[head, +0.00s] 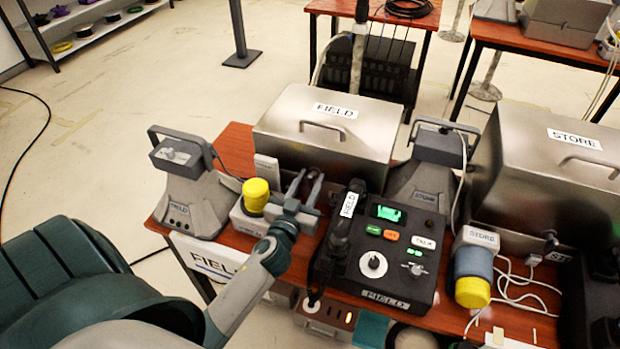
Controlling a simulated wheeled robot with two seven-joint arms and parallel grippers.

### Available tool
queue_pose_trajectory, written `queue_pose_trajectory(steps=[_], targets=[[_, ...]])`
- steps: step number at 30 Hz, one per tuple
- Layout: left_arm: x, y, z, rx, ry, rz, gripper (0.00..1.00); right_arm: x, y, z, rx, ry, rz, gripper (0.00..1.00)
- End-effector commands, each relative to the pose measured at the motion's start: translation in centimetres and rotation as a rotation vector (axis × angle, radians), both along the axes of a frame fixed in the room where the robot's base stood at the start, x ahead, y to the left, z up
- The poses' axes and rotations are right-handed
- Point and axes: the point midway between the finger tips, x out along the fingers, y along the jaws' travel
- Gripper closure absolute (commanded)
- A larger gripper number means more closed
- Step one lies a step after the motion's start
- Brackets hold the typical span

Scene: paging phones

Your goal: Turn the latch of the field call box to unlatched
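The black field call box (398,297) sits on the red-brown table, with a FIELD label on its front edge. It has a lit green screen (388,213), coloured buttons, a white round dial (373,264) and a small silver turn-piece (415,268) below the TALK label. Which of these is the latch, and its setting, I cannot tell for sure. A black handset (336,240) labelled FIELD lies along its left side. My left gripper (306,178) is open and empty, left of the handset and in front of the metal FIELD case. My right gripper is not in view.
A metal FIELD case (326,139) stands behind, a STORE case (555,165) to the right. A grey FIELD horn unit (187,185) and a yellow-topped cylinder (256,194) stand left. A blue-yellow STORE cylinder (472,275) and white cable lie right of the call box.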

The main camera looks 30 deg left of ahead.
Motion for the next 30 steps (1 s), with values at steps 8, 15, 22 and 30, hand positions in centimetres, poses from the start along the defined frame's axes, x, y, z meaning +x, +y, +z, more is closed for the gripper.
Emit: queue_pose_trajectory(steps=[8, 15, 22, 30], targets=[[0.33, 0.06, -0.02, -0.001, 0.0, 0.0, 0.69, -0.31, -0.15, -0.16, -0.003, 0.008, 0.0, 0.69], [0.31, 0.05, -0.02, -0.001, 0.0, 0.0, 1.0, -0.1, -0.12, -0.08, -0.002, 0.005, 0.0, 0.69], [0.3, 0.05, -0.01, 0.003, 0.001, 0.0, 1.0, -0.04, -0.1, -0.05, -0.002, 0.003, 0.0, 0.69], [0.3, 0.03, 0.02, 0.058, 0.014, 0.0, 1.0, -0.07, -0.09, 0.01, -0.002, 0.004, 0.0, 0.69]])
